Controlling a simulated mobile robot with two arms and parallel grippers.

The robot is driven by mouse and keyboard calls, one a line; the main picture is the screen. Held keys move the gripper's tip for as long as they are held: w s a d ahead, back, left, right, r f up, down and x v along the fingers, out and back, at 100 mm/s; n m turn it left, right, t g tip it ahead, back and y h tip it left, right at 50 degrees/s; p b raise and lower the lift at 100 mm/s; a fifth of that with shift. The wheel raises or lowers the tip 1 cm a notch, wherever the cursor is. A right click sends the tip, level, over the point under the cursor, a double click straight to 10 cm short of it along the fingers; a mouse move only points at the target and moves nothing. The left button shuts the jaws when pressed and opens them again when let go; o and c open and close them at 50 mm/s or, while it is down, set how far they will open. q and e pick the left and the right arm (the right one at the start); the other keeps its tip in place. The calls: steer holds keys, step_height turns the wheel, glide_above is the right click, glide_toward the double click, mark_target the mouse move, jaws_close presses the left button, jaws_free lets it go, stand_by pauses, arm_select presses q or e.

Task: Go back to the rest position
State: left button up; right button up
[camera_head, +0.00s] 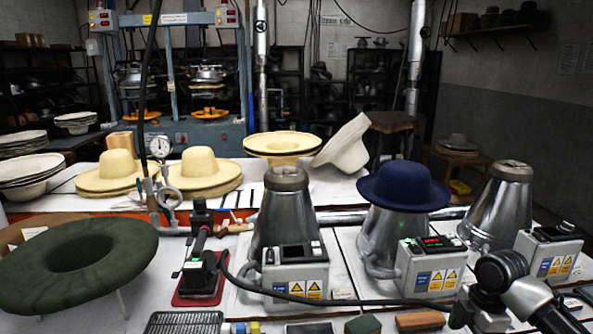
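A dark blue felt hat (404,186) sits on top of the middle metal steam cone (383,235), brim level. Metal cones to its left (284,215) and right (497,212) carry no hat. A black and pale jointed part (538,303) comes in at the lower right corner and looks like my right arm. It ends near a grey block (483,308) at the front of the table; I cannot make out fingers there or whether they are open. My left gripper is not in view.
Control boxes (295,275) stand before the cones. A black device with a green light rests on a red plate (184,299). Cream hats (116,163) lie behind. A black hose (400,302) crosses the front.

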step_height(320, 180, down, 21)
steer(key=m+t, duration=0.2)
steer(key=m, duration=0.5)
steer(key=s+a+f+m+h, duration=0.1)
steer(key=s+f+m, duration=0.1)
steer(key=s+f, duration=0.45)
steer(key=s+a+f+m, duration=0.1)
steer(key=s+f+m, duration=0.15)
steer(key=f, duration=0.65)
steer(key=s+a+f+m, duration=0.1)
steer(key=s+a+f, duration=0.2)
steer(key=s, duration=0.9)
steer(key=s+a+f+m, duration=0.2)
steer(key=s+f, duration=0.6)
steer(key=s, duration=0.3)
steer(key=s+a+f+m+g, duration=0.1)
steer(key=s+a+f, duration=0.2)
steer(key=s, duration=0.9)
step_height(320, 180, down, 3)
steer(key=shift+s+a+f+m+h, duration=0.1)
steer(key=shift+s+a+m+h, duration=0.2)
steer(key=shift+s+a+m, duration=0.05)
